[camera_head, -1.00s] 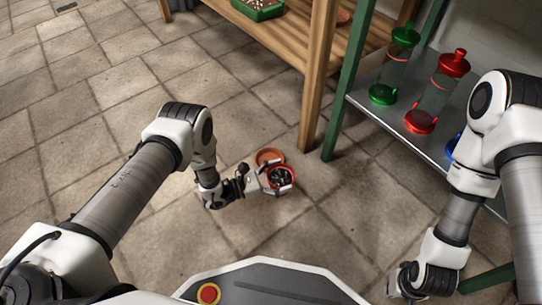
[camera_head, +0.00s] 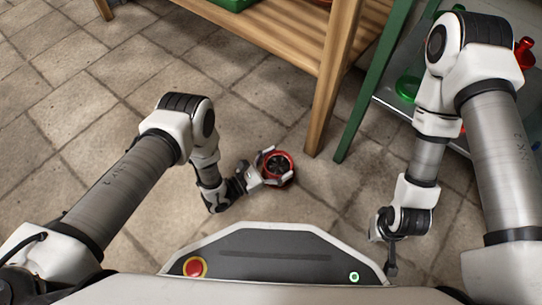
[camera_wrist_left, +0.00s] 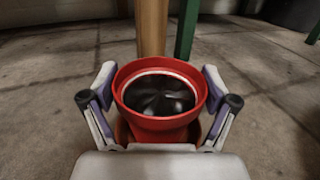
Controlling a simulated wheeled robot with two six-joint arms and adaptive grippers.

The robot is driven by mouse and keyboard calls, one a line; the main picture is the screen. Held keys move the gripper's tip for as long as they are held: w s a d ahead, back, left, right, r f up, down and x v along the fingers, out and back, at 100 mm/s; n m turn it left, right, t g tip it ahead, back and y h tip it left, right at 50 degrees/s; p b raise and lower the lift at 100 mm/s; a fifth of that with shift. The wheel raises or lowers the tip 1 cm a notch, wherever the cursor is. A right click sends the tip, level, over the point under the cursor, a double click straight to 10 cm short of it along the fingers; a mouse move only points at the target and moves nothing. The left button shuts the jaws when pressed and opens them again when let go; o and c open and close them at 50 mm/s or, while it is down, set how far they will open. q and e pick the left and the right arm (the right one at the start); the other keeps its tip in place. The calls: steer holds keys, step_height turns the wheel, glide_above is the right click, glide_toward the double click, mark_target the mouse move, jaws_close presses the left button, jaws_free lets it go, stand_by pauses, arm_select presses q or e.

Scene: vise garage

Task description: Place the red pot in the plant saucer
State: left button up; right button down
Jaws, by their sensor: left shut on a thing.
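The red pot (camera_head: 277,161), with a dark inside, is low over the floor in the head view. It is upright in the left wrist view (camera_wrist_left: 158,126). My left gripper (camera_head: 278,167) is shut on it, one finger on each side.
A wooden bench leg (camera_head: 334,85) and a green shelf leg (camera_head: 368,95) stand just beyond the pot. A metal shelf with green (camera_head: 408,88) and red (camera_head: 525,52) jars is at the right. The tiled floor (camera_head: 90,110) to the left is clear.

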arm_select(q)
steer(key=shift+r, duration=0.1)
arm_select(e)
steer(key=shift+d, duration=0.1)
arm_select(q)
steer(key=o, duration=1.2)
steer(key=shift+s+r, duration=0.1)
steer(key=p+v, duration=0.5)
steer(key=v, duration=0.5)
steer(key=shift+s+a+r+p, duration=0.1)
steer(key=shift+s+a+p, duration=0.15)
steer(key=shift+a+p, duration=0.1)
steer(key=shift+s+a, duration=0.3)
steer(key=shift+a, duration=0.15)
arm_select(e)
step_height(320, 180, up, 6)
steer(key=s, duration=0.1)
steer(key=shift+s, duration=0.4)
